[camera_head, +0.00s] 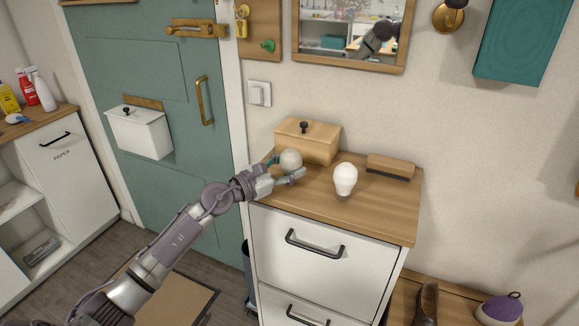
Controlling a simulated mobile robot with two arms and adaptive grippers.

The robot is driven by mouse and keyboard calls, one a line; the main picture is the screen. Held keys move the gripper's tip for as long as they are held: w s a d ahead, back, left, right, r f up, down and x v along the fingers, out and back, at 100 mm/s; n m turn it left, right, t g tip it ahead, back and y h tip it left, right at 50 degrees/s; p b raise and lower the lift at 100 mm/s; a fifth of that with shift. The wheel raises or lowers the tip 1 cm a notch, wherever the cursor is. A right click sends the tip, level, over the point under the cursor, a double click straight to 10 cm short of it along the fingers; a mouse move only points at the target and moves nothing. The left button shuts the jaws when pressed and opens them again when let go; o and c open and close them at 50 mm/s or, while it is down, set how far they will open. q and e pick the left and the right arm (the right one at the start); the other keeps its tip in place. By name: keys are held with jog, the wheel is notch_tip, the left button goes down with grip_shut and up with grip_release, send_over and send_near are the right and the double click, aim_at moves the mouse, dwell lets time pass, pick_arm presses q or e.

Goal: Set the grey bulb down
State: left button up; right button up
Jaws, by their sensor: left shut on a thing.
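The grey bulb (291,160) is round and pale grey and sits between the fingers of my left gripper (285,170). The gripper is shut on it, over the left part of the wooden top of a white drawer cabinet (396,212). I cannot tell whether the bulb touches the top; its lower part is hidden by the fingers. A white bulb (345,179) stands on the cabinet top to the right of the gripper, apart from it. My right gripper is not in view.
A wooden box (320,144) with a dark knob stands just behind the grey bulb. A brush (390,167) lies at the back right of the cabinet top. The front right of the top is clear. A mirror (352,32) hangs on the wall above.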

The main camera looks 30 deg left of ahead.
pick_arm(q)
jog(key=o, duration=0.9)
jog(key=shift+f, duration=0.2)
jog(key=o, duration=0.4)
jog(key=shift+o, duration=0.2)
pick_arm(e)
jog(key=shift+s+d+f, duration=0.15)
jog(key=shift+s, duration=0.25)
pick_arm(q)
jog(key=shift+r, duration=0.1)
jog(key=shift+r, duration=0.15)
jog(key=b+v, duration=0.2)
jog(key=v, duration=1)
jog(key=shift+b, duration=0.3)
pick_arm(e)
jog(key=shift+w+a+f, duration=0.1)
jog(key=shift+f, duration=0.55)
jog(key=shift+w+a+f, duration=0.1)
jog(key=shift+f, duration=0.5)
